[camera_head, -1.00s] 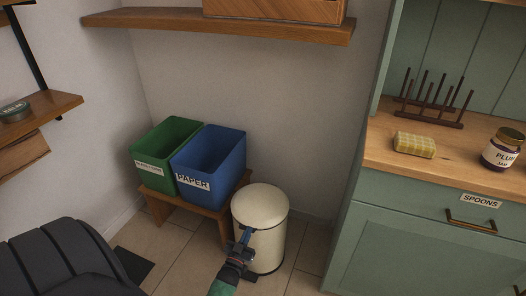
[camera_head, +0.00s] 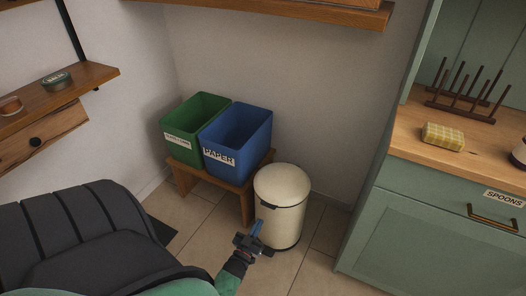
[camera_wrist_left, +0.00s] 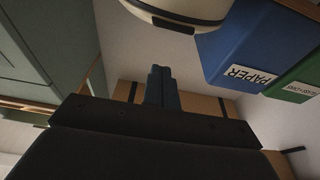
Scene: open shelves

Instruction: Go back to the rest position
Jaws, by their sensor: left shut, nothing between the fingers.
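My left gripper (camera_head: 257,228) is low in the head view, in front of the cream pedal bin (camera_head: 282,200). Its blue fingers are together with nothing between them. In the left wrist view the closed fingers (camera_wrist_left: 161,86) point toward the bin (camera_wrist_left: 185,12) and the blue PAPER box (camera_wrist_left: 232,50), apart from both. My right gripper is not in view.
A green box (camera_head: 186,128) and the blue PAPER box (camera_head: 238,138) stand on a low wooden bench (camera_head: 246,196). A green cabinet (camera_head: 430,215) is at the right, wall shelves (camera_head: 90,82) at the left. A dark chair-like padded shape (camera_head: 80,240) fills the lower left. Some tiled floor is clear.

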